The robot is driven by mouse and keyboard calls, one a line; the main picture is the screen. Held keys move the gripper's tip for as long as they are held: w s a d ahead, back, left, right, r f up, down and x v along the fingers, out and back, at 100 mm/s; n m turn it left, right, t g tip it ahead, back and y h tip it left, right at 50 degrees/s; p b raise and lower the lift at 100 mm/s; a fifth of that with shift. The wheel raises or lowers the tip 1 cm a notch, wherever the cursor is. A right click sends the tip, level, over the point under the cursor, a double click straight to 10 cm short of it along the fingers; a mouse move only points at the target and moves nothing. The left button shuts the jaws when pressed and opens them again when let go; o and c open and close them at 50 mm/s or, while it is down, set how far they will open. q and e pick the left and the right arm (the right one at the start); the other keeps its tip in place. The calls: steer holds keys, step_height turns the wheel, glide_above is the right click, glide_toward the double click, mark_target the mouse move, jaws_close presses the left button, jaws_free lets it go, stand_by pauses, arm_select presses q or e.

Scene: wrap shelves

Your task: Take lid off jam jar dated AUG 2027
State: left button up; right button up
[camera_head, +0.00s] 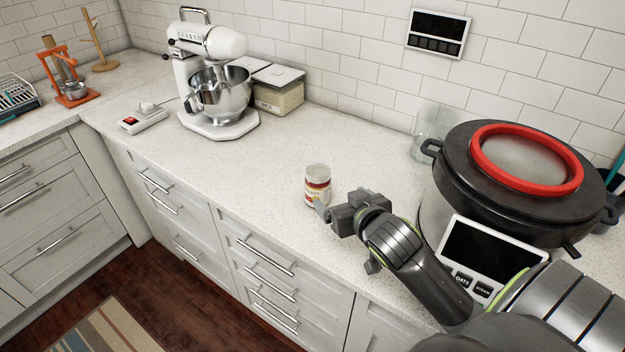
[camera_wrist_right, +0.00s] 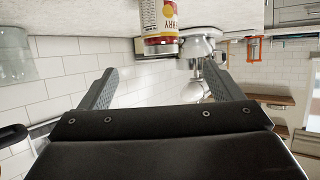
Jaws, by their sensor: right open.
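A small jam jar stands upright on the counter, with a red, yellow and white label (camera_head: 317,190) and a pale lid (camera_head: 317,170) on top. No date is readable on it. In the right wrist view the scene is upside down, so the jar (camera_wrist_right: 160,22) hangs from the top with its lid (camera_wrist_right: 161,46) lowest. My right gripper (camera_head: 325,212) is beside the jar, at its near right side. Its fingers are spread and empty in the right wrist view (camera_wrist_right: 160,68), and the lid shows beyond the fingertips. My left gripper is not in view.
A large dark-lidded cooker (camera_head: 455,205) with a red ring stands at the right, with a clear glass container (camera_head: 430,145) behind it. A stand mixer (camera_head: 222,118) and a storage container (camera_head: 278,97) stand at the back left. The counter left of the jar is clear.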

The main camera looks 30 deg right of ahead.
mark_target(323, 186)
steer(key=p+x, duration=0.1)
steer(key=x, duration=0.7)
steer(key=shift+w+f, duration=0.1)
steer(key=shift+w, duration=0.15)
steer(key=shift+w+d+f, duration=0.15)
steer(key=shift+w+f, duration=0.1)
steer(key=shift+w, duration=0.35)
steer(key=shift+f+p+x, duration=0.15)
steer(key=shift+p+x, duration=0.3)
steer(key=shift+x, duration=0.7)
steer(key=shift+f+p+x, duration=0.15)
steer(key=shift+p+x, duration=0.25)
steer(key=shift+x, duration=0.8)
steer(key=shift+w+f, duration=0.25)
steer(key=shift+w, duration=0.05)
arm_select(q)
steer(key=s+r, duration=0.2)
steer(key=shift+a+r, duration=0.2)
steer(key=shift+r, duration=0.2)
arm_select(e)
steer(key=c, duration=1.4)
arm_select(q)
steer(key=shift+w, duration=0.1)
arm_select(e)
steer(key=shift+c, duration=0.3)
